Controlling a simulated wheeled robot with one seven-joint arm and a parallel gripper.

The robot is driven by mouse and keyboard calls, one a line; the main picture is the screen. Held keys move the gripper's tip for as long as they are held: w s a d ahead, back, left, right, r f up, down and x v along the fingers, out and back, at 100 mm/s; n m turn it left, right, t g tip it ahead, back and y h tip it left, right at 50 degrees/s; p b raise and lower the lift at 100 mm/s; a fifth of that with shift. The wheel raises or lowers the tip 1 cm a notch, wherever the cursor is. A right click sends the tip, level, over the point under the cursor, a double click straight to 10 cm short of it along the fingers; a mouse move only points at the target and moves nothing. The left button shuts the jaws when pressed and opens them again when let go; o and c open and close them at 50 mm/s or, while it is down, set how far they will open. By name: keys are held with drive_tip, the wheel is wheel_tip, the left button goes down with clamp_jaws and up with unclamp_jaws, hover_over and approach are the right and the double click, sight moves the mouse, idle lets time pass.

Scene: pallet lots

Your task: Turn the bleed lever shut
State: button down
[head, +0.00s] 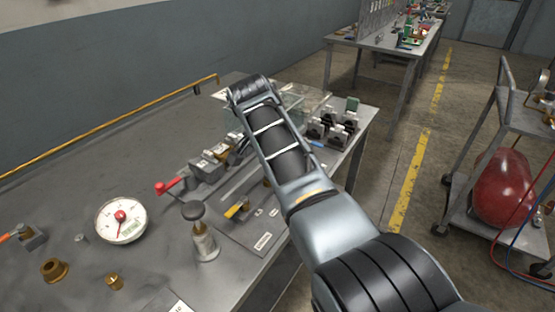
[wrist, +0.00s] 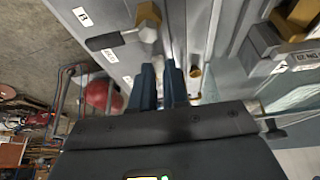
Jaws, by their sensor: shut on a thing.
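My gripper (wrist: 161,78) shows in the wrist view with its two blue fingers close together. It is shut on a narrow part, most likely the bleed lever, which is largely hidden between the fingers. Just beyond the fingertips is a brass and silver valve body (wrist: 149,30). A dark-ended handle (wrist: 108,40) points left from it, outside the fingers. A small brass cylinder (wrist: 195,76) is right of the fingers. In the head view my arm covers the gripper and whatever it holds, at the far part of the grey bench (head: 120,180).
A round gauge (head: 122,220), a black-knobbed fitting (head: 203,240), a yellow-handled part (head: 238,209) and a red-knobbed lever (head: 167,187) stand on the bench. Grey blocks (head: 208,163) and black clamps (head: 335,125) are near my arm. A cart with a red tank (head: 503,187) stands right.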

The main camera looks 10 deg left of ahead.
drive_tip(key=c, duration=1.1)
unclamp_jaws()
drive_tip(key=shift+v, duration=3.9)
